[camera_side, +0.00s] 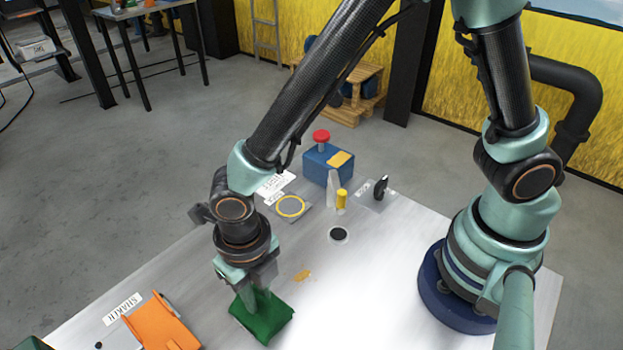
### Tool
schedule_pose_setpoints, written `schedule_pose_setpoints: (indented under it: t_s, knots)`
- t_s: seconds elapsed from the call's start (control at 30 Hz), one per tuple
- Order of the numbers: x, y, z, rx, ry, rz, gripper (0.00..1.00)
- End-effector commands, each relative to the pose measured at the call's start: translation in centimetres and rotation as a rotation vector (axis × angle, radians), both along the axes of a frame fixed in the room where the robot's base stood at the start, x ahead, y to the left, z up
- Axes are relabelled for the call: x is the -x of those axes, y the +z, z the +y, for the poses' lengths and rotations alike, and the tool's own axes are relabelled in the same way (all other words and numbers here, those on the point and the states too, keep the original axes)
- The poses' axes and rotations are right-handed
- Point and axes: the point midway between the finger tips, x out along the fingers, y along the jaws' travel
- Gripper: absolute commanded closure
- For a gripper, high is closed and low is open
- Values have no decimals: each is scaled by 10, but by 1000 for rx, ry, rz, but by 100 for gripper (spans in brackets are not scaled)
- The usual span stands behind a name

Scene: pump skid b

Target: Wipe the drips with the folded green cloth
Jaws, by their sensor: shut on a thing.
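The folded green cloth (262,322) is at the lower middle of the side view, on or just over the pale table. My gripper (260,297) comes down on it from above and is shut on it. The fingertips are partly hidden by the cloth. A small yellow-brown drip mark (302,275) lies on the table just right of and beyond the cloth, apart from it. I cannot tell whether the cloth presses on the table.
An orange device (168,322) stands left of the cloth, by a "SHAKER" label (122,308). Behind are a yellow-ringed plate (291,207), a blue box with a red knob (327,165), a yellow cylinder (341,199) and a dark round hole (338,235). The table's middle is clear.

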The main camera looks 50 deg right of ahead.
Motion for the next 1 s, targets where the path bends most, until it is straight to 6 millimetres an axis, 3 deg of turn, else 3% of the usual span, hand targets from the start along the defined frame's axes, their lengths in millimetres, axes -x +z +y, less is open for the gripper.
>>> schedule_pose_setpoints:
  t_s: [0.37,1.0]
  knots:
    - [0,2,0,-1,0,-1,100]
    - [-1,48,1,-3,0,-3,100]
